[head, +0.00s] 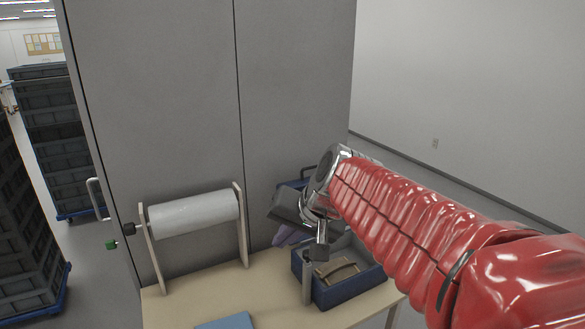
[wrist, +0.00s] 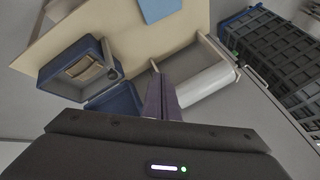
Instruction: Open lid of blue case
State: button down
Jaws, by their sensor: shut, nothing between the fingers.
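The blue case (head: 350,292) stands on the right part of the table, with tan pieces (head: 337,270) inside. In the wrist view the case (wrist: 60,88) is open at the top. Its blue lid (wrist: 118,101) stands swung back from the opening, beside my fingers.
A white roll on a wooden stand (head: 195,214) stands left of my gripper. A blue flat item (head: 226,321) lies at the table's front. A tall grey cabinet (head: 175,100) rises behind the table (head: 190,290). Dark stacked crates (head: 50,140) stand at the left.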

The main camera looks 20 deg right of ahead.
jog(key=s+a+f+n, duration=0.1)
jog(key=s+f+n, duration=0.1)
jog(key=s, duration=0.3)
jog(key=s+a+f+n+g+h, duration=0.1)
jog(key=s+f+n, duration=0.1)
jog(key=s, duration=0.4)
jog(key=s+a+f+n+h, duration=0.1)
jog(key=s+f, duration=0.2)
jog(key=s, duration=0.3)
jog(key=shift+s+f+n, duration=0.2)
jog(key=shift+f+n, duration=0.05)
jog(key=shift+n, duration=0.15)
jog(key=shift+a, duration=0.1)
